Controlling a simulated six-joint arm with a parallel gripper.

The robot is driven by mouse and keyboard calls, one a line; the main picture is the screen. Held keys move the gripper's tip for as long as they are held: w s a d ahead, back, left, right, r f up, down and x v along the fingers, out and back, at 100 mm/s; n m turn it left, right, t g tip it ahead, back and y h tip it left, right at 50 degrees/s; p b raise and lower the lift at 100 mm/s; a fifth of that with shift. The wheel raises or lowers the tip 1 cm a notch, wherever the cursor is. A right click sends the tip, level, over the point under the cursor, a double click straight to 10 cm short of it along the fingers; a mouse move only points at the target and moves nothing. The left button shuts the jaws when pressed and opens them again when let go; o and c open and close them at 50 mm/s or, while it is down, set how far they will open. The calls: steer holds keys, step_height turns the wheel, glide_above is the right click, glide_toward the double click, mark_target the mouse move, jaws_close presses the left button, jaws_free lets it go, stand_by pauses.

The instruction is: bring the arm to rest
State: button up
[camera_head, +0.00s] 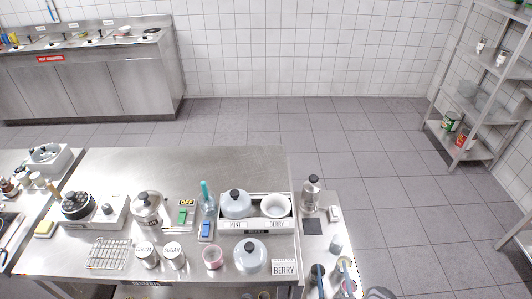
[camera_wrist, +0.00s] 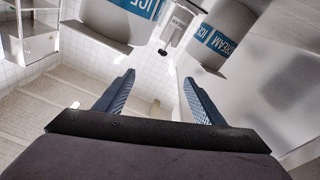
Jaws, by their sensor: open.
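My gripper (camera_wrist: 160,78) shows in the wrist view with its two dark blue ridged fingers spread apart. Nothing is between the fingers. The wrist view is tilted, with tiled wall and pale floor or wall surfaces behind the fingers. Two grey containers with blue "ICE CREAM" bands, a left one (camera_wrist: 118,22) and a right one (camera_wrist: 213,45), stand beyond the fingertips, apart from them. In the head view I cannot clearly make out the gripper; dark rounded parts show at the bottom right edge, partly cut off.
The steel counter (camera_head: 240,165) is bare toward its far side. Its near side holds a wire rack (camera_head: 108,253), a domed lid (camera_head: 250,256), a BERRY sign (camera_head: 284,268) and a box with MINT and BERRY labels (camera_head: 257,226). A steel shelf (camera_head: 480,85) stands right; the tiled floor between is clear.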

steer(key=w+d+r+n+g+y, duration=0.1)
steer(key=w+d+r+n, duration=0.3)
steer(key=w, duration=0.5)
steer(key=w+d+r+n+g+y, duration=0.1)
steer(key=w+d+r, duration=0.2)
steer(key=w+r, duration=0.45)
steer(key=w+a+r+m+g+h, duration=0.1)
steer(key=w+r+m+g+h, duration=0.2)
steer(key=w+r+g, duration=0.25)
steer(key=s+a+r+m+g, duration=0.2)
steer(key=s+a+r+g, duration=0.2)
steer(key=s, duration=0.8)
steer(key=s+a+r+m+g+b, duration=0.1)
steer(key=s+a+r+g, duration=0.3)
steer(key=s, duration=0.9)
steer(key=s+a+r+m+g+y+b, duration=0.1)
steer(key=s+a+r+g, duration=0.3)
steer(key=s+a, duration=0.4)
steer(key=s+r+m, duration=0.1)
steer(key=s, duration=0.4)
steer(key=shift+r+m, duration=0.25)
steer(key=shift+m, duration=0.15)
steer(key=shift+w, duration=0.1)
